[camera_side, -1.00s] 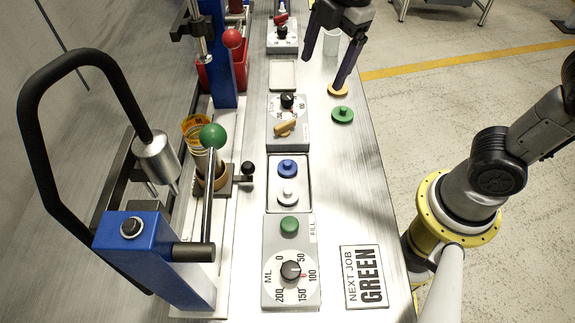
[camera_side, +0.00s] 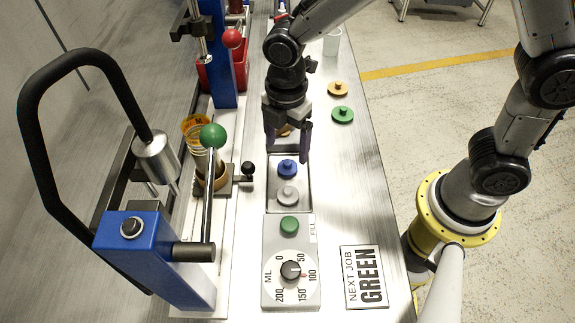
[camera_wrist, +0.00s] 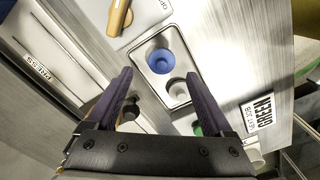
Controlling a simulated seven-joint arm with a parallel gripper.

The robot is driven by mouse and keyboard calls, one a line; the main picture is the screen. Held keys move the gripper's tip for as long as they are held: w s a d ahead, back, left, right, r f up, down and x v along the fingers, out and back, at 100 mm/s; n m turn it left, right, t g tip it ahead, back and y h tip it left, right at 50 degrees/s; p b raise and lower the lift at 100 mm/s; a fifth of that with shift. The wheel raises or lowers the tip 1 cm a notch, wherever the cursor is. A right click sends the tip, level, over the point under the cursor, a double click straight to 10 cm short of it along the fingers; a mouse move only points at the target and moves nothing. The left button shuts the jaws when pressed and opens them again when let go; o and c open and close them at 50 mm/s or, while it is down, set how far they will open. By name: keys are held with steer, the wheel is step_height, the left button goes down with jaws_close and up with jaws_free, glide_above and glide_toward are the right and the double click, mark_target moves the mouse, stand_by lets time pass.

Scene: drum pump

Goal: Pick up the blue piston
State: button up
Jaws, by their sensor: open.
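The blue piston (camera_side: 287,168) is a round blue knobbed disc in a shallow metal tray (camera_side: 305,196), with a white piston (camera_side: 287,194) in front of it. In the wrist view the blue piston (camera_wrist: 160,61) lies in the same tray, beyond my fingertips. My gripper (camera_side: 288,148) is open and empty, its fingers pointing down above the far end of the tray. In the wrist view my gripper (camera_wrist: 163,85) has its two dark fingers spread apart. The blue piston lies clear of both fingers.
In front of the tray is a dial box with a green button (camera_side: 289,226). A pump press with a green-knobbed lever (camera_side: 213,136) stands at left. A "NEXT JOB GREEN" sign (camera_side: 364,277) lies at front right.

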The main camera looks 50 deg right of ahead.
mark_target(287, 162)
steer(key=shift+s+f, duration=0.15)
steer(key=shift+f, duration=2.55)
jaws_close()
steer(key=shift+r, duration=0.15)
